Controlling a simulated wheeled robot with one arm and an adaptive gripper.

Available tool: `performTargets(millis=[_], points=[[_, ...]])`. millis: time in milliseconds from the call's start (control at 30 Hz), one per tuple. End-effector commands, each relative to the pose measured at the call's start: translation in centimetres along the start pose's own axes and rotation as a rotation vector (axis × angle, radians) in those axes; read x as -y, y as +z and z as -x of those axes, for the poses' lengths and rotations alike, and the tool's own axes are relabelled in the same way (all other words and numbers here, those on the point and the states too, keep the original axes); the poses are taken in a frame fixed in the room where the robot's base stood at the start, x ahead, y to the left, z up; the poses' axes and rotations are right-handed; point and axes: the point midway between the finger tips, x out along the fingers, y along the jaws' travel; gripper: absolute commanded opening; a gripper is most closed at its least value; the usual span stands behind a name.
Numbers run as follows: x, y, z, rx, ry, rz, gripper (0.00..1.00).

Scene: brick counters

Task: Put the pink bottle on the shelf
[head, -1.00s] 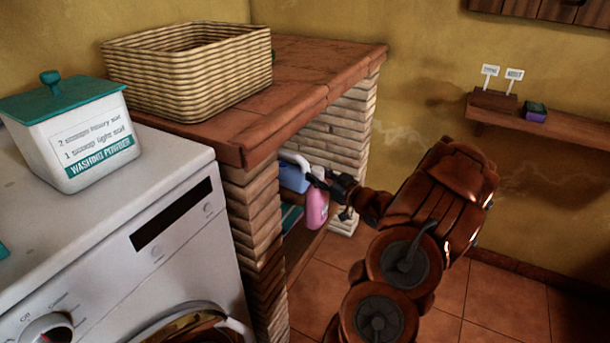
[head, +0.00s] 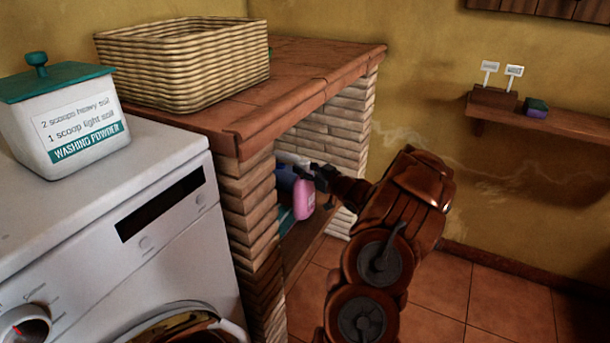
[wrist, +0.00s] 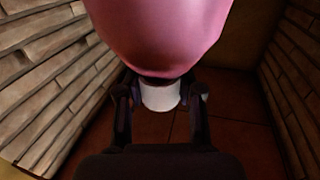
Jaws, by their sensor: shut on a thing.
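The pink bottle (head: 304,198) is in the brick niche under the tiled counter, partly hidden by my gripper. In the wrist view the pink bottle (wrist: 158,35) fills the top middle, with its white cap (wrist: 160,96) between my fingers. My gripper (head: 322,177) is shut on the bottle at its cap end; it also shows in the wrist view (wrist: 160,104). I cannot tell whether the bottle touches the niche board below it. A wooden wall shelf (head: 560,126) is at the right, carrying small white signs and a green-and-purple box.
A blue bottle (head: 285,178) stands beside the pink one in the niche. Brick pillars (head: 252,200) flank the niche. A wicker basket (head: 185,70) sits on the counter (head: 300,75). A washing machine (head: 120,230) with a washing powder tub (head: 65,125) is at left. Floor at right is clear.

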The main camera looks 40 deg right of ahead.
Motion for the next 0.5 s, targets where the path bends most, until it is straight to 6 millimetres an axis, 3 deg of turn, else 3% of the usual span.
performTargets(millis=[100, 500], points=[[-0.07, 1.17, 0.01, -0.003, 0.001, 0.001, 0.00], [-0.06, 1.39, 0.03, 0.000, 0.001, 0.000, 0.00]])
